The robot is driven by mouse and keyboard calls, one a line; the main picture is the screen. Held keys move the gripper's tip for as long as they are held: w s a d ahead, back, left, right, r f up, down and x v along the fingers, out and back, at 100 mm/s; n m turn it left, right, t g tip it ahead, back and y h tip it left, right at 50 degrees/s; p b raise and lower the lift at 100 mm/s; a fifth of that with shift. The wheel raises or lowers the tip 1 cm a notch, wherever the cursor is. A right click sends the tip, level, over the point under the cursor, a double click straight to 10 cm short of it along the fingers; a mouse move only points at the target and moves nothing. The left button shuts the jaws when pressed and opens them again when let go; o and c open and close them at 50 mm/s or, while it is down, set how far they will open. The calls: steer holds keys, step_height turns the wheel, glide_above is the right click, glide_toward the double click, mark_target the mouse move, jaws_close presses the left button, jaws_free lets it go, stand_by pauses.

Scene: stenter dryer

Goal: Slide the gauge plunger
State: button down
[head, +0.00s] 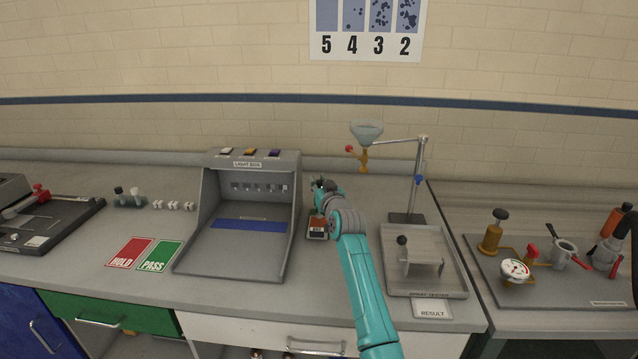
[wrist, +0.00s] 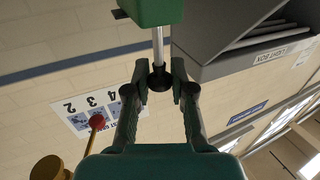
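The gauge plunger (wrist: 158,46) shows in the wrist view as a bright metal rod with a black knob (wrist: 160,79), joined to a green block (wrist: 150,9) at the picture's top edge. My gripper (wrist: 160,75) has its fingers drawn in, one on each side of the black knob, and looks shut on it. In the head view, my gripper (head: 320,187) is just right of the light box; the arm hides the plunger and most of what is there. A small orange and black device (head: 317,227) lies on the bench beside the arm.
The light box (head: 283,225) stands close at the left, its wall near my gripper. A spray tester (head: 425,290) with a funnel stand (head: 417,170) is at the right. HOLD (head: 129,252) and PASS (head: 160,257) cards lie further left. Bench behind my gripper looks clear.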

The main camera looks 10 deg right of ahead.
steer(key=shift+f, duration=1.05)
steer(key=c, duration=1)
jaws_free()
steer(key=s, duration=0.8)
steer(key=s+d, duration=0.1)
steer(key=s, duration=0.3)
